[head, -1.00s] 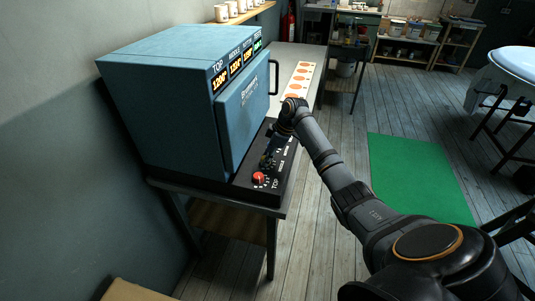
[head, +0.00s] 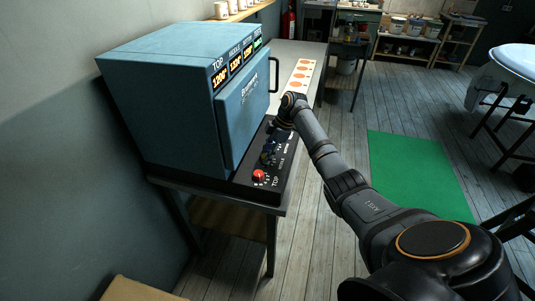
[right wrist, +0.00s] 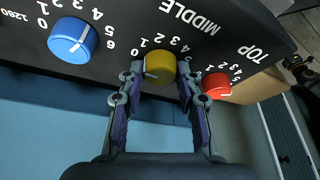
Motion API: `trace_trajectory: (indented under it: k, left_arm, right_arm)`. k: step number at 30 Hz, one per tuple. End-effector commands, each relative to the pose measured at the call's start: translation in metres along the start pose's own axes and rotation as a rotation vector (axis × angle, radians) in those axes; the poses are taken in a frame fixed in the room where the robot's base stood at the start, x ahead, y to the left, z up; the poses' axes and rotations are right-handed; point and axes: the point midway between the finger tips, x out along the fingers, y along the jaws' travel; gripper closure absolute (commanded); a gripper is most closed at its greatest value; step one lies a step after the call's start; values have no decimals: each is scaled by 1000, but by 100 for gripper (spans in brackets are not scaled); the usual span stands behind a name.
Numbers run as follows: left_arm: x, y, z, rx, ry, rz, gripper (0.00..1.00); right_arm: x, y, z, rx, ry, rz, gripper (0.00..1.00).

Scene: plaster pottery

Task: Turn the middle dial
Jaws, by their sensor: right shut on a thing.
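The yellow middle dial (right wrist: 161,65) sits under the label MIDDLE on the black control panel (head: 243,189), between a blue dial (right wrist: 73,40) and the red TOP dial (right wrist: 217,85). My right gripper (right wrist: 162,80) has one finger on each side of the yellow dial and is shut on it. The dial's white pointer mark shows between the fingers. In the head view my right gripper (head: 266,159) is over the panel, just beyond the red dial (head: 258,175), and hides the yellow dial. My left gripper is not in view.
The blue kiln (head: 165,100) with its lit displays (head: 235,66) stands right behind the panel, its door (head: 242,112) facing right. A white strip with orange discs (head: 300,75) lies on the table beyond. The floor with a green mat (head: 418,175) is clear at right.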

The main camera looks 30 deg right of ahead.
Motion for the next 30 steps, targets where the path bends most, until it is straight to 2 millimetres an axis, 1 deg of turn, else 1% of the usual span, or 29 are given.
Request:
trace_trajectory:
  k: [1, 5, 13, 16, 20, 24, 27, 30]
  left_arm:
    - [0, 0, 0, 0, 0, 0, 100]
    - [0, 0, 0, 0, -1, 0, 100]
    - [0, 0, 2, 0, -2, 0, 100]
    - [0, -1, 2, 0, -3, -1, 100]
    - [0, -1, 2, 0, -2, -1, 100]
    - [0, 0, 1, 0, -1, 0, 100]
    - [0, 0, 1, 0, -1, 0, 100]
    - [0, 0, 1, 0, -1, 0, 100]
  right_arm:
    - [0, 0, 0, -1, 1, 0, 62]
    - [0, 0, 0, 0, 0, 0, 44]
    - [0, 0, 0, 0, 0, 0, 43]
    - [-6, 0, 0, 0, -1, 2, 43]
    - [-30, 1, 0, -1, -1, 5, 43]
    - [-66, 1, 0, -1, -1, 6, 43]
    - [-88, 1, 0, 0, -1, 4, 43]
    - [-105, 1, 0, 0, 0, 2, 43]
